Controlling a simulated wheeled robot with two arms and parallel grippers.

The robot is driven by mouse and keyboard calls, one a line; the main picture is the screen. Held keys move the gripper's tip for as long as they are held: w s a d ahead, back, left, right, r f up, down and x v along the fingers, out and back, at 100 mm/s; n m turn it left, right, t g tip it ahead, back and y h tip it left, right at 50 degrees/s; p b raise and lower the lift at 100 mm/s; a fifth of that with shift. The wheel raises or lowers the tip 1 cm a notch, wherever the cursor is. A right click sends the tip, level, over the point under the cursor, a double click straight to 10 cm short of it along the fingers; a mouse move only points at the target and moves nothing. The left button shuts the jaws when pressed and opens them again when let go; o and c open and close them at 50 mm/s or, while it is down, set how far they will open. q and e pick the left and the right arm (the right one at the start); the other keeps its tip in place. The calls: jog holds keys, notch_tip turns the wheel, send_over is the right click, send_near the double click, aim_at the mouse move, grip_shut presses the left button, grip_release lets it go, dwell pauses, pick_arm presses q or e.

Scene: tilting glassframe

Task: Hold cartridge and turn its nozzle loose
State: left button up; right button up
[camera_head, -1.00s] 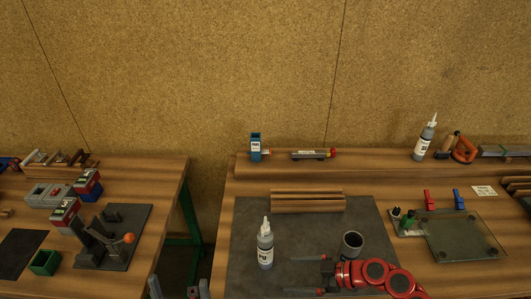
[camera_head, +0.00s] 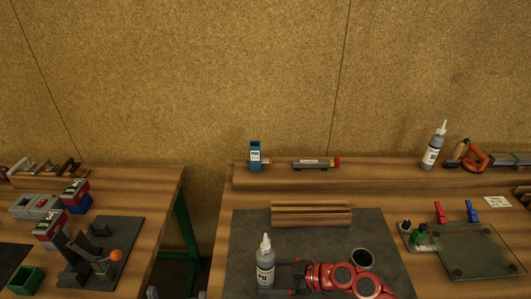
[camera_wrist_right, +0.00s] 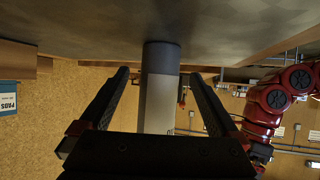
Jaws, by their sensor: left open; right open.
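The cartridge (camera_head: 265,276) is a grey bottle with a white label and a pale pointed nozzle (camera_head: 265,244). It stands upright on the dark mat (camera_head: 240,232). My right gripper (camera_head: 268,279) reaches it from the right, open, with its fingers on either side of the body. In the right wrist view the cartridge (camera_wrist_right: 160,100) shows upside down between the fingers, with a visible gap on each side; its nozzle is hidden there. My left gripper (camera_head: 177,294) is open and empty at the bottom edge, left of the cartridge; only its fingertips show.
A dark cup (camera_head: 362,259) stands just behind my right arm. Wooden strips (camera_head: 311,213) lie behind the cartridge. A similar bottle (camera_head: 433,149) stands on the back shelf. A glass plate (camera_head: 470,250) lies at right. The mat left of the cartridge is clear.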

jog(key=shift+w+a+f, duration=0.2)
jog(key=shift+a+f, duration=0.15)
jog(key=shift+a, duration=0.05)
jog(key=c, duration=1.1)
